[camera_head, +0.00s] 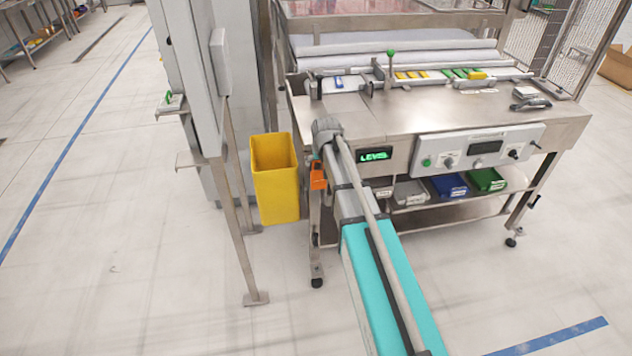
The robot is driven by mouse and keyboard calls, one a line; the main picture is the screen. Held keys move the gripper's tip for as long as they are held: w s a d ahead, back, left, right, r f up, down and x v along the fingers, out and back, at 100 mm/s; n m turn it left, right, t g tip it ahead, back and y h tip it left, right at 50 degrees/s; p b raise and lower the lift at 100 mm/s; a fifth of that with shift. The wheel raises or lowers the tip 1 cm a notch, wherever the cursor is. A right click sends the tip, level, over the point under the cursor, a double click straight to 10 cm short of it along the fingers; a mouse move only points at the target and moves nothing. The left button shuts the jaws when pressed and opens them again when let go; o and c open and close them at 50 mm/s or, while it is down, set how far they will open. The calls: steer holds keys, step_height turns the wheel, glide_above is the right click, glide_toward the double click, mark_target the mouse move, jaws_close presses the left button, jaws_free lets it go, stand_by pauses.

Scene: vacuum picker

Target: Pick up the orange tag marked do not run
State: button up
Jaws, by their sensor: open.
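An orange piece (318,175), which looks like the tag, shows at the front left corner of the steel bench, just left of my arm. It is small and partly covered by the arm, and no writing on it can be read. My gripper (327,130) is at the far end of my arm, by the bench's front left edge, above the orange piece in the picture. It is open and holds nothing that I can see. Its fingers are hard to make out, and I cannot tell how far it is from the orange piece.
The steel bench (440,110) carries a control panel (478,146), with grey, blue (448,186) and green bins (486,180) on its lower shelf. A yellow bin (275,180) stands left of the bench, beside a grey cabinet (190,60) on legs. The floor in front is clear.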

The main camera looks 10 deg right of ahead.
stand_by(0.4)
steer(key=shift+a+b+x, duration=0.2)
steer(key=shift+b+x, duration=2.25)
steer(key=shift+x, duration=0.2)
steer(key=c, duration=0.8)
steer(key=shift+r, duration=0.15)
steer(key=shift+r+p, duration=0.9)
steer(key=shift+p, duration=0.15)
steer(key=s, duration=1.8)
steer(key=shift+f, duration=0.25)
